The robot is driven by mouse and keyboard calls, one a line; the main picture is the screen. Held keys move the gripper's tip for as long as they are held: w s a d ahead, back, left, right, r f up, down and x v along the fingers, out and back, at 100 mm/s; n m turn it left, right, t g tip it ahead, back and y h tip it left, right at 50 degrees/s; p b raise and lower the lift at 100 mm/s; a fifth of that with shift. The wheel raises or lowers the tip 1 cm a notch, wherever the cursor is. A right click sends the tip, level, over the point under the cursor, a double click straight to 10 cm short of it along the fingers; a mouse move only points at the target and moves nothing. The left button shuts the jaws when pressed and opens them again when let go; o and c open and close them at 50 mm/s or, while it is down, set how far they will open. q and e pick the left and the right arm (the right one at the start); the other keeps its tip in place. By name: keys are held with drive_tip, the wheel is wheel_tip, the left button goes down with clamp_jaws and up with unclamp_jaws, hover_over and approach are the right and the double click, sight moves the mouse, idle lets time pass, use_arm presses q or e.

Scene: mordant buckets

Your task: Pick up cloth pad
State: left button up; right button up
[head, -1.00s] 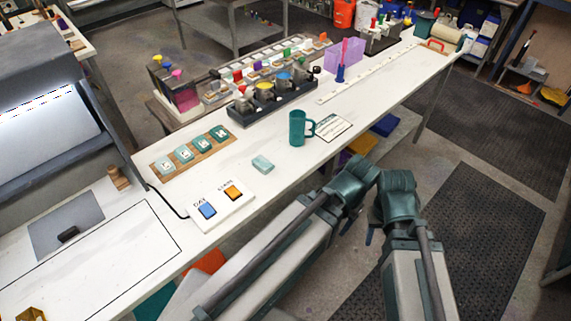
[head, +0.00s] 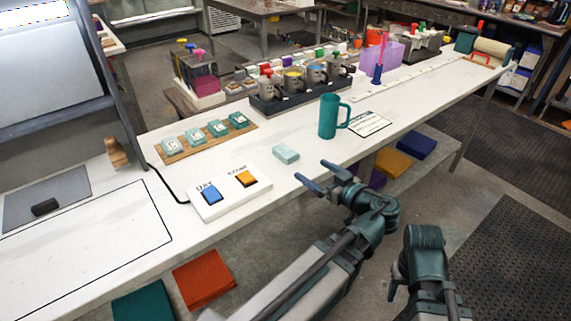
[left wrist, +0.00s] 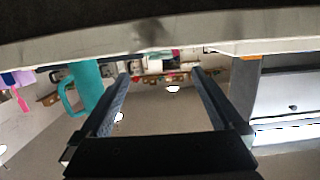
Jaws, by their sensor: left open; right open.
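A small pale teal pad (head: 285,153), which looks like the cloth pad, lies flat on the white bench near its front edge. My left gripper (head: 317,177) is open, just to the right of and in front of the pad in the head view, not touching it. In the left wrist view the open left fingers (left wrist: 160,78) have nothing between them, and I cannot make out the pad there. My right gripper (head: 394,288) is low at the right, in front of the bench. Only a bit of a finger shows, the rest hidden behind its arm.
A teal mug (head: 328,118) stands right of the pad; it also shows in the left wrist view (left wrist: 88,84). A white two-button box (head: 228,195) is left of the pad. A wooden board (head: 183,154) with teal labelled pieces and a dark tray (head: 272,105) of pots lie behind.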

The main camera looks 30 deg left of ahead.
sight(285, 152)
use_arm(q)
drive_tip(key=shift+r, duration=0.1)
drive_tip(key=b+x, duration=0.2)
drive_tip(key=x, duration=1.2)
drive_tip(key=shift+r, duration=0.1)
drive_tip(key=c, duration=1.4)
